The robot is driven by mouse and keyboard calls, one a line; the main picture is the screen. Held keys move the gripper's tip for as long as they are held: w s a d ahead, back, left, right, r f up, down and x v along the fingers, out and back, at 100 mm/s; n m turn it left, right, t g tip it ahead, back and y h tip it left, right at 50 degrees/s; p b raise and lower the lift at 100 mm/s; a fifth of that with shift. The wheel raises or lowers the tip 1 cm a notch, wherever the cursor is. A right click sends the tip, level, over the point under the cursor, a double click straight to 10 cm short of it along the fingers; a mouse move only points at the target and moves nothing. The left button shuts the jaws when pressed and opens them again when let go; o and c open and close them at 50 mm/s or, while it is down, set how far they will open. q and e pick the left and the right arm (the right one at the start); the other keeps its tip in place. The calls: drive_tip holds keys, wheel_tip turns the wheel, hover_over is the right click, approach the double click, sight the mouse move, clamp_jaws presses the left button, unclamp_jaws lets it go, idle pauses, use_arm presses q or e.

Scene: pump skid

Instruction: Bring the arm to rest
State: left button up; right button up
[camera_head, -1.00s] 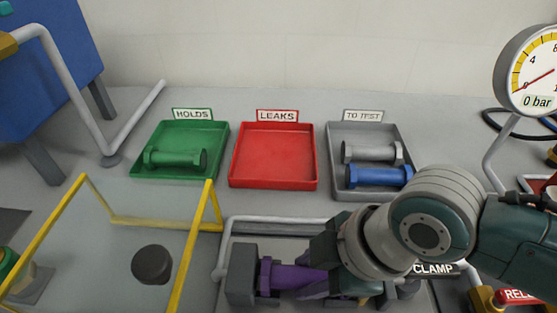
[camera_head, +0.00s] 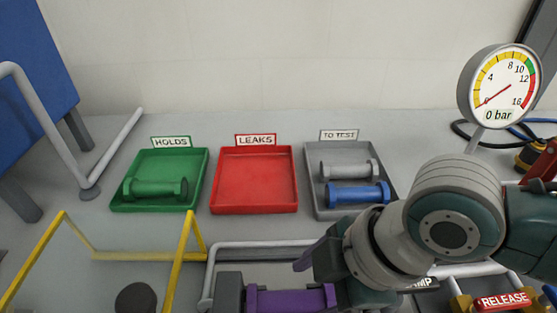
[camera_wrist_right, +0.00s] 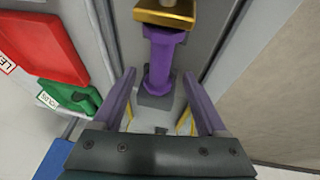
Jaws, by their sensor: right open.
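My right arm comes in from the right in the head view. Its gripper (camera_head: 304,262) is just above the purple flanged piece (camera_head: 290,298), which lies in a grey fixture at the bottom edge. In the right wrist view the two purple fingers of this gripper (camera_wrist_right: 158,76) stand wide apart. The purple piece (camera_wrist_right: 160,62) shows beyond them, seated between grey walls with a brass-coloured block (camera_wrist_right: 166,12) at its far end. The gripper is open and holds nothing. My left gripper is not in view.
The green HOLDS tray (camera_head: 122,199) holds a green piece (camera_head: 155,189). The red LEAKS tray (camera_head: 254,180) is empty. The grey TO TEST tray (camera_head: 331,211) holds grey and blue pieces. A gauge (camera_head: 499,86) reads 0 bar. A yellow frame (camera_head: 186,235) stands left.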

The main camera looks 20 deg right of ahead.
drive_tip(key=s+r+m, duration=0.4)
drive_tip(key=s+r, duration=0.1)
drive_tip(key=r, duration=0.2)
drive_tip(key=s+d+r+m+h, duration=0.2)
drive_tip(key=s+d+m+h, duration=0.1)
drive_tip(key=s+d+m, duration=0.45)
wheel_tip(320, 180, up, 38)
drive_tip(key=w+m+p, duration=0.1)
drive_tip(key=p, duration=3.7)
drive_tip(key=shift+w+d+r+m+t+h+p, duration=0.15)
drive_tip(key=shift+w+r+m+t+h+p, duration=0.15)
drive_tip(key=shift+m+t+p, duration=0.1)
drive_tip(key=shift+f, duration=0.15)
